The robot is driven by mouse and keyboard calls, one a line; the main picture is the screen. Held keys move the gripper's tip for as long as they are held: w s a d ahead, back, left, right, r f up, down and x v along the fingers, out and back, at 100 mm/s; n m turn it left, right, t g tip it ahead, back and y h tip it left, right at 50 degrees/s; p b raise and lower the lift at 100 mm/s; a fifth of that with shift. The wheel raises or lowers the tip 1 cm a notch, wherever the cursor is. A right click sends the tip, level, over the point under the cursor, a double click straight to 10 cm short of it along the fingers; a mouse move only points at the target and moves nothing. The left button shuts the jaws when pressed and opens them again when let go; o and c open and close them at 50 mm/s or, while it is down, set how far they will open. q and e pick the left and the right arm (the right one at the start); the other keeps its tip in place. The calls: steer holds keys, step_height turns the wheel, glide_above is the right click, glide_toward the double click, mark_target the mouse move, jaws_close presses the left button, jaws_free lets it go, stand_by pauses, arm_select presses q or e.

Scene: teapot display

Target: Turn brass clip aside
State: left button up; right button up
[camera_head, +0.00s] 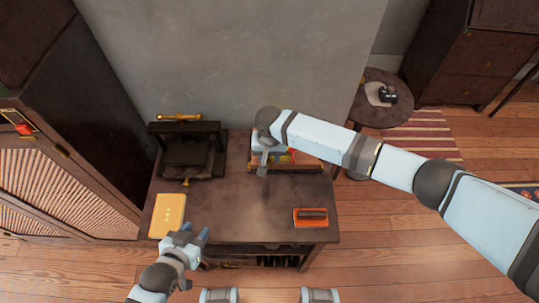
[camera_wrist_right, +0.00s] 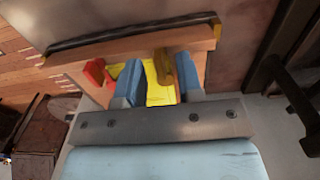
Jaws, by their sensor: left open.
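The brass clip (camera_wrist_right: 163,66) shows in the right wrist view as a dull gold upright piece against the wooden edge of a box or rack (camera_wrist_right: 125,47). My right gripper (camera_wrist_right: 158,86) is open, its blue fingers well apart, with a yellow piece (camera_wrist_right: 160,90) showing between them. The clip is close to the finger on the right; I cannot tell whether they touch. In the head view my right gripper (camera_head: 264,165) points down at the rack at the table's back, and my arm hides part of it. My left gripper (camera_head: 190,237) is open and empty at the table's front left.
A yellow box (camera_head: 168,215) lies near my left gripper. A dark press (camera_head: 187,150) with brass handles stands at the back left. An orange block with a dark top (camera_head: 311,217) lies front right. The table's middle (camera_head: 240,205) is clear. A wall stands behind.

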steer(key=shift+f, duration=0.15)
jaws_close()
